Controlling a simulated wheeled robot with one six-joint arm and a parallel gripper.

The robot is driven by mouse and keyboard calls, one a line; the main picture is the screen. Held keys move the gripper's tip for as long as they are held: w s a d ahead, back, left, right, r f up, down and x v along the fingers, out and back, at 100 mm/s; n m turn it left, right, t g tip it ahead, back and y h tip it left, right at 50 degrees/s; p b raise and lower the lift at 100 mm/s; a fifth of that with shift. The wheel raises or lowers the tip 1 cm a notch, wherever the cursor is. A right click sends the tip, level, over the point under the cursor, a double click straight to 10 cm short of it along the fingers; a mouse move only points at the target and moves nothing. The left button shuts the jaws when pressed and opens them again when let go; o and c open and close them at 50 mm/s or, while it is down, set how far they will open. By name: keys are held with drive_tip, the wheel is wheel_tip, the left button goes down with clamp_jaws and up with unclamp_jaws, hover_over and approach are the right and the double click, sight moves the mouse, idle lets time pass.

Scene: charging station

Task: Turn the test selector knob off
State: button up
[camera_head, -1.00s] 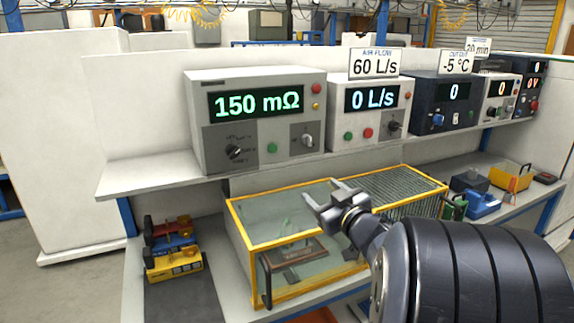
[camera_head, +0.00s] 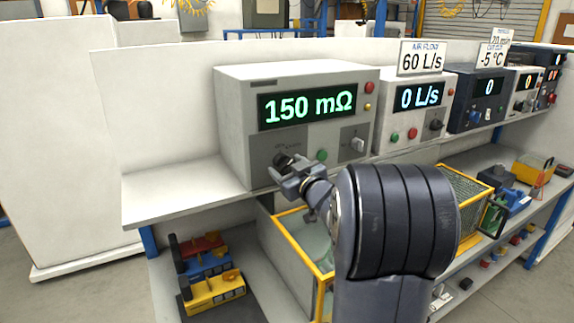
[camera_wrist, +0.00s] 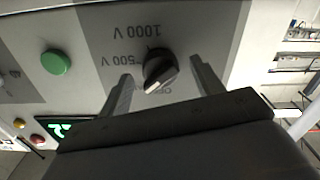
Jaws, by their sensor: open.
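The selector knob is black and round, on a dark grey panel at the lower left of the meter reading 150 mΩ (camera_head: 300,106). In the head view, my gripper (camera_head: 284,170) is in front of the knob and partly hides it and its labels. In the wrist view, which is upside down, the knob (camera_wrist: 160,70) sits between the fingers of my open gripper (camera_wrist: 160,72), with a gap on each side. I cannot tell the depth of the fingers around it. Its white pointer mark faces down-left there. Labels "500 V" and "1000 V" show; another is partly hidden.
The same meter has a green button (camera_head: 321,155), a second grey knob (camera_head: 357,144) and red and yellow lights. The air flow unit (camera_head: 419,97) stands to its right on the shelf (camera_head: 165,196). A yellow-framed case (camera_head: 300,262) is below my arm.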

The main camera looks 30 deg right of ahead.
drive_tip(key=shift+w, duration=0.35)
drive_tip(key=shift+c, duration=0.3)
drive_tip(key=c, duration=0.9)
